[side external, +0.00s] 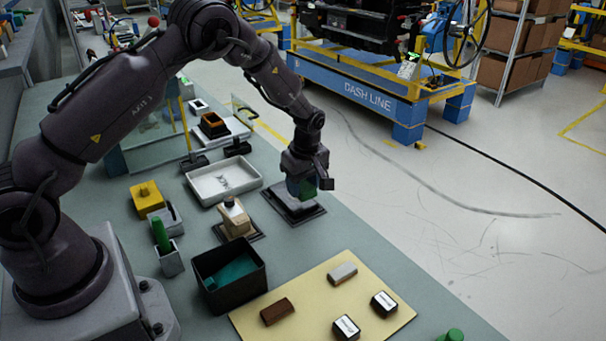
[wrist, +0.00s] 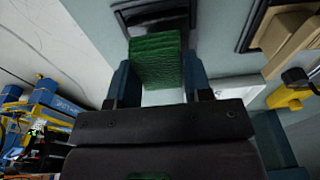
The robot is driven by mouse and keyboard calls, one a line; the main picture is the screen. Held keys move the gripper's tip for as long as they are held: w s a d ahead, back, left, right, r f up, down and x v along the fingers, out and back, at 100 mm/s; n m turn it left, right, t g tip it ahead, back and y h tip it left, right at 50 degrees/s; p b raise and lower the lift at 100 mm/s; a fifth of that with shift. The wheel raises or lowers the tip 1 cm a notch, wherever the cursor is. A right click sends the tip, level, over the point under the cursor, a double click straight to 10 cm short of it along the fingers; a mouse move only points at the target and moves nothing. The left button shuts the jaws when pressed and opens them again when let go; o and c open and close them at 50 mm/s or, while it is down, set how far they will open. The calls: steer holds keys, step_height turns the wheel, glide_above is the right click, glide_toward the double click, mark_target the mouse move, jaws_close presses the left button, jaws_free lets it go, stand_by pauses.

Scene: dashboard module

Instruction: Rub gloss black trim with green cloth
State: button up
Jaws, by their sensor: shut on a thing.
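The green cloth (wrist: 156,62) is a folded, textured block between the two blue fingers of my gripper (wrist: 158,78) in the wrist view. In the side view my gripper (side external: 304,187) points down over the dark, flat trim (side external: 293,205), a square piece with a black border on the bench. Only a little green of the cloth shows there between the fingers. In the wrist view the trim (wrist: 150,12) shows at the top edge, just beyond the cloth, which hides part of it. I cannot tell whether the cloth touches the trim.
A white tray (side external: 206,194) lies left of the trim. A beige bottle (side external: 235,217) stands on a dark pad close by. A black bin (side external: 215,291) with teal inside and a cream board (side external: 275,334) with several small blocks are nearer the camera. The bench edge runs right of the trim.

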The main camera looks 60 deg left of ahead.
steer(key=shift+f, duration=0.85)
step_height(320, 180, down, 2)
steer(key=shift+f, duration=0.1)
steer(key=shift+a+r, duration=0.25)
steer(key=shift+a, duration=0.6)
steer(key=shift+a+f, duration=0.1)
steer(key=shift+a, duration=2.55)
steer(key=shift+d, duration=3.6)
steer(key=shift+r, duration=4.05)
